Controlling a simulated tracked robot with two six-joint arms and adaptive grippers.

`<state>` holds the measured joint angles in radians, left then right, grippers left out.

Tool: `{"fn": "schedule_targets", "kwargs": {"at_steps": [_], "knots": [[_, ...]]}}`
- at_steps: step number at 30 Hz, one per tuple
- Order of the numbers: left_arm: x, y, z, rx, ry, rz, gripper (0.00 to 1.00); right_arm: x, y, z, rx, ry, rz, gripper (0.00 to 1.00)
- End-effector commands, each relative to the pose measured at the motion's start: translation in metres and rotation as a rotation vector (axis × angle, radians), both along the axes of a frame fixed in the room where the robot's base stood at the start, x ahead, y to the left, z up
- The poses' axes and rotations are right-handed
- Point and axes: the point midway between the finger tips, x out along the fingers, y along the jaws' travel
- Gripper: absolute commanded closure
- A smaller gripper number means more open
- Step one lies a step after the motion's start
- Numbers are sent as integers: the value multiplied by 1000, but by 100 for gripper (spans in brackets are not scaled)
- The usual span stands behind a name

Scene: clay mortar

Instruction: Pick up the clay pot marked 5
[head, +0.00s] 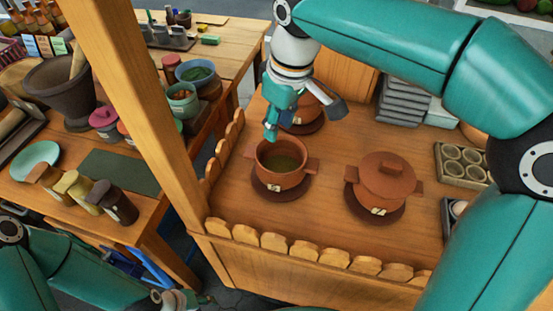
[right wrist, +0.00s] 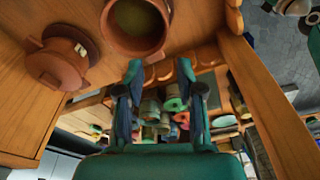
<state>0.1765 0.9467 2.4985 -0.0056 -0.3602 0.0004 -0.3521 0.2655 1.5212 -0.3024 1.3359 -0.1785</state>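An open clay pot (head: 281,180) with two side handles and green contents stands on a dark round saucer on the wooden stall top. Its tag is too small to read. A lidded clay pot (head: 384,188) stands to its right, also tagged. A third clay pot (head: 311,113) is behind, partly hidden by my right gripper (head: 303,121). That gripper is above and just behind the open pot, empty, its fingers spread. The right wrist view shows the fingers (right wrist: 166,80) apart, with the open pot (right wrist: 139,28) and lidded pot (right wrist: 56,64) beyond. My left gripper (head: 178,300) is barely in view at the bottom.
A scalloped wooden rail (head: 305,250) edges the stall front, and a wooden post (head: 135,100) rises at its left. Grey stacked boxes (head: 403,101) and a tray of cups (head: 463,163) stand at the right. A side table holds jars, bowls and a mortar (head: 58,88).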

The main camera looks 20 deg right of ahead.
Motion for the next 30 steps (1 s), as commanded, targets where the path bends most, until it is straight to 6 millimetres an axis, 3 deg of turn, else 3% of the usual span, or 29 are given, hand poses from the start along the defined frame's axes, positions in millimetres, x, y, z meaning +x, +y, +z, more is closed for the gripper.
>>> {"fn": "schedule_targets", "kwargs": {"at_steps": [14, 30], "knots": [[0, 0, -1, 0, 1, 0, 60, 2, 4, -6, -2, 4, 9, 63], [0, 0, -6, 0, 0, 0, 60, 14, 13, -103, -2, 6, 9, 63]]}}
